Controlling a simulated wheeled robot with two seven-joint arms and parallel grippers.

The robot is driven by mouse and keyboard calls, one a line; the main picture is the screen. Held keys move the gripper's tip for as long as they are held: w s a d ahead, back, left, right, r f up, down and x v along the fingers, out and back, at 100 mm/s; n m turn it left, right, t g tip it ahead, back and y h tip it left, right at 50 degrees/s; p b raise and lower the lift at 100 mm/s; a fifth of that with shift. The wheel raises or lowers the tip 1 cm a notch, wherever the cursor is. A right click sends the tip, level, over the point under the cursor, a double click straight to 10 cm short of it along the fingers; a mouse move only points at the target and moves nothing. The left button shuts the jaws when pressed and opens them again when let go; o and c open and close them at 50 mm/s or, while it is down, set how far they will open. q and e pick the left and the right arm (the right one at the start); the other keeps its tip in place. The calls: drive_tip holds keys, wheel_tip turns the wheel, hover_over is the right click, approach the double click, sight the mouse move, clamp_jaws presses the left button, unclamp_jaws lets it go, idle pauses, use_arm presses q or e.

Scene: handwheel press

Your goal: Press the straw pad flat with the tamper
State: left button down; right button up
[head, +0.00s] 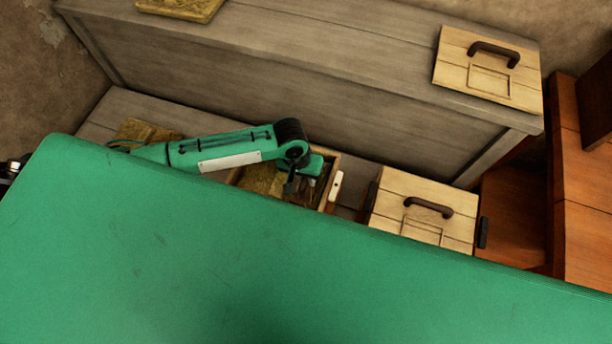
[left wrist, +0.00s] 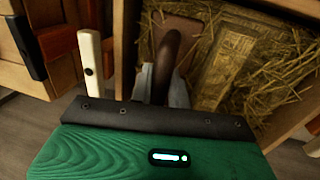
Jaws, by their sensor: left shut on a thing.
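My left gripper (head: 306,186) reaches down over an open wooden crate (head: 333,181). In the left wrist view its fingers (left wrist: 164,84) are shut on the dark brown upright handle of the tamper (left wrist: 168,48). The tamper's brown plate (left wrist: 186,28) is inside the crate, at the side near the white lever. A straw pad (left wrist: 224,70) with a rectangular outline lies beside it in the crate, with loose straw around it. I cannot tell whether the plate touches straw. My right gripper is not in view.
A white lever (left wrist: 91,64) stands by the crate's side. A lidded wooden box (head: 424,212) is close to the right, another (head: 490,68) on the grey bench (head: 300,62). Straw pads lie on the bench (head: 182,8) and left of the crate (head: 146,130).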

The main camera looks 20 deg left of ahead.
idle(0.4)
use_arm(q)
drive_tip(key=shift+s+a+f+p, duration=0.1)
drive_tip(key=shift+f+p, duration=0.05)
drive_tip(key=shift+p, duration=0.35)
idle(0.4)
drive_tip(key=shift+s, duration=0.1)
idle(0.7)
drive_tip(key=r+p, duration=1)
drive_tip(key=p, duration=0.2)
drive_tip(key=shift+w+r, duration=0.1)
drive_tip(key=shift+w, duration=0.1)
drive_tip(key=shift+w, duration=0.15)
